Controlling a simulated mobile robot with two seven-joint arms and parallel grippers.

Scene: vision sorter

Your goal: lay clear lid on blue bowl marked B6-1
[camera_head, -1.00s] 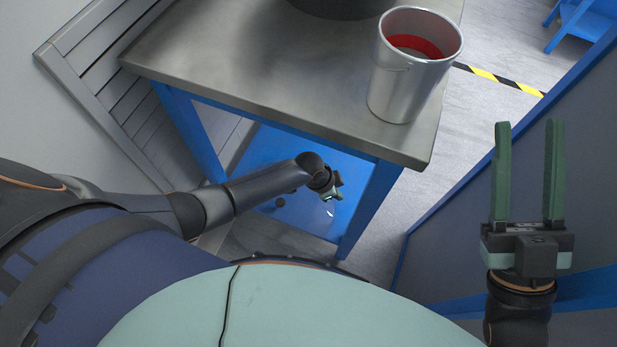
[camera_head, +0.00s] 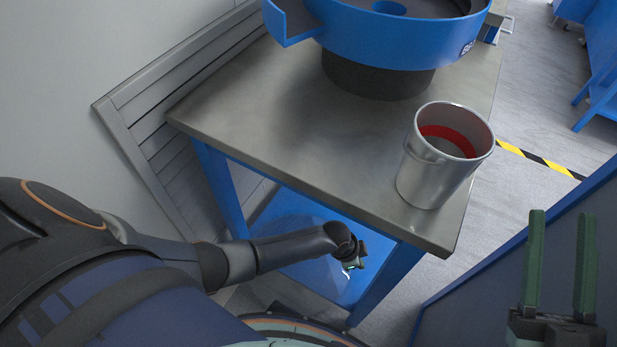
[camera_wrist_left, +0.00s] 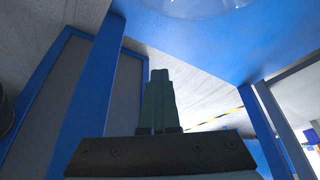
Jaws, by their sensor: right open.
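A blue bowl (camera_head: 385,38) stands on a dark round base on the metal-topped table, cut by the top edge of the head view. A label on its right side starts with "B"; the rest is unreadable. I cannot make out the clear lid for certain; the left wrist view shows only a pale glossy patch on a blue surface at its top. My left gripper (camera_head: 354,262) is below the tabletop by the table's front leg; its fingers (camera_wrist_left: 158,72) look together in the left wrist view. My right gripper (camera_head: 562,214) is open and empty at the lower right.
A metal bucket (camera_head: 433,180), red inside, stands at the table's near right corner. The bare tabletop (camera_head: 270,120) lies left of it. A blue lower shelf (camera_head: 300,215) is under the table. A dark panel with a blue edge (camera_head: 510,245) is at right.

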